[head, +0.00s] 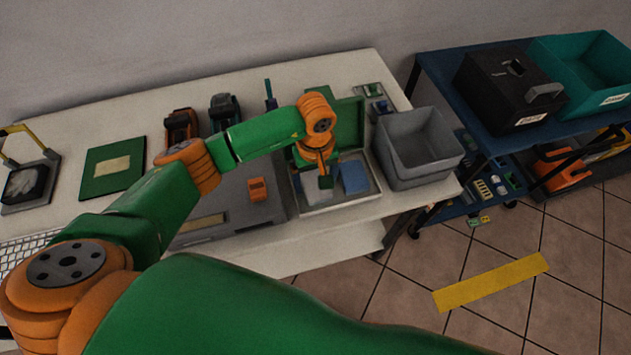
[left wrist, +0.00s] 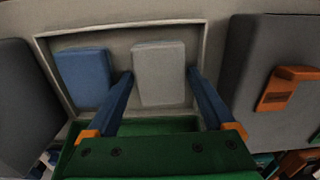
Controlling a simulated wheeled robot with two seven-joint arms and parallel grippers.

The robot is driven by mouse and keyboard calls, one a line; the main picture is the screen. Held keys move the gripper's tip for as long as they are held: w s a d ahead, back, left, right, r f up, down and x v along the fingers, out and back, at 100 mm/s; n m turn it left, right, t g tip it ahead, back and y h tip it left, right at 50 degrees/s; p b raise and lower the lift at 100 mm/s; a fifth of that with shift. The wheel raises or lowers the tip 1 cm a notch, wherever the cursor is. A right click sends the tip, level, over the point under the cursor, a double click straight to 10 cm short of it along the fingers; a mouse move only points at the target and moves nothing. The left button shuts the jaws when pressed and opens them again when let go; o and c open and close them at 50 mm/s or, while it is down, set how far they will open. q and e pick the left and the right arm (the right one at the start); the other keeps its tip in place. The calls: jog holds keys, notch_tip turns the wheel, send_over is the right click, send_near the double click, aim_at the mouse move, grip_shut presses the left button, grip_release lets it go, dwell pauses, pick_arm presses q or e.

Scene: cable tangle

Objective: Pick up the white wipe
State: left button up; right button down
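The white wipe (left wrist: 158,72) is a pale grey-white folded pad lying in a shallow light tray (left wrist: 40,62), next to a blue pad (left wrist: 82,78). In the head view the white wipe (head: 313,190) is partly hidden by my left gripper (head: 322,172), which points down over the tray (head: 345,205). In the left wrist view the left gripper (left wrist: 159,76) is open, with one finger on each side of the white wipe and nothing held. I cannot tell whether the fingers touch it. My right gripper is in neither view.
A green upright panel (head: 347,125) stands behind the tray. A blue cart (head: 440,70) stands beyond the table.

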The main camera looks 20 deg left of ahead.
pick_arm(q)
jog(key=shift+s+r, duration=0.15)
jog(key=shift+s, duration=0.05)
jog(key=c, duration=1)
jog(key=shift+w, duration=0.1)
jog(key=shift+c, duration=0.2)
jog(key=shift+r+b, duration=0.3)
jog(key=shift+b, duration=0.05)
jog(key=s+d+r+b, duration=0.3)
jog(key=s+r, duration=0.9)
jog(key=s, duration=0.1)
jog(key=shift+s+r, duration=0.15)
jog(key=shift+s, duration=0.25)
